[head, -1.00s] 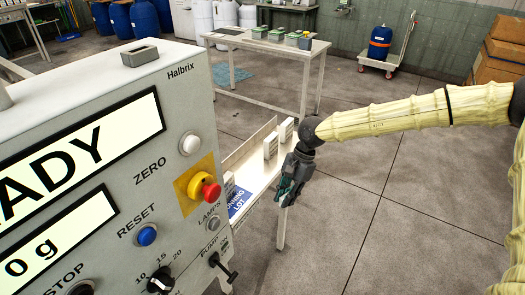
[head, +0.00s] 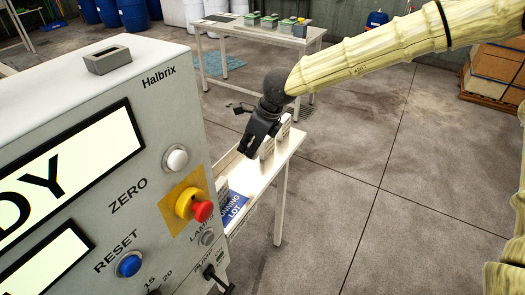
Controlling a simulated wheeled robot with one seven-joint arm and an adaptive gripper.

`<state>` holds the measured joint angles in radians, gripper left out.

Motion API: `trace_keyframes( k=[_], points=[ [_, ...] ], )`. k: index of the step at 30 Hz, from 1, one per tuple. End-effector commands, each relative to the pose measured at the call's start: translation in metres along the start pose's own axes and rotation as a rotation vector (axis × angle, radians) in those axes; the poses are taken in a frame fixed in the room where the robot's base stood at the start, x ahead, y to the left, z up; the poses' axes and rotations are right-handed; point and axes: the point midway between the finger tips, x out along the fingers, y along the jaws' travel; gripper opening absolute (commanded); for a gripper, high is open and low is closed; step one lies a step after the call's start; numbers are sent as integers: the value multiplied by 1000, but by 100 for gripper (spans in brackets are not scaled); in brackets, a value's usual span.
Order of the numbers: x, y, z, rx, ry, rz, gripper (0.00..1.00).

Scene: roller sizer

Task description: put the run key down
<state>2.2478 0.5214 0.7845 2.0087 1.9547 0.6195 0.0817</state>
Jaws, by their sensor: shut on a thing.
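My gripper (head: 260,140) hangs from the dark wrist with its fingers pointing down, over the low white bench (head: 278,172) just right of the machine. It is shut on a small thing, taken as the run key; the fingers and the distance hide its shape. Pale upright boxes (head: 284,130) stand on the bench right behind and beside the gripper. A blue sign reading in part "LOT" (head: 236,206) lies at the near end of the bench.
The grey Halbrix machine (head: 160,105) fills the left, with a red-and-yellow stop button (head: 200,208), blue reset button (head: 129,264) and a small open grey tray (head: 108,60) on top. A farther table (head: 262,38) holds green-topped boxes.

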Motion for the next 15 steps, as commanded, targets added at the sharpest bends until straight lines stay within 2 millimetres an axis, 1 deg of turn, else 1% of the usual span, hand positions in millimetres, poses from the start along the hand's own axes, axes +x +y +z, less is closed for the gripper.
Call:
trace_keyframes(
  k=[3,8,11,15],
  points=[
    [-6,3,11,65,2,-31,0],
    [-9,7,21,119,3,-50,0],
    [-2,9,22,127,4,-52,0],
    [19,11,16,124,7,-49,0]
  ],
)
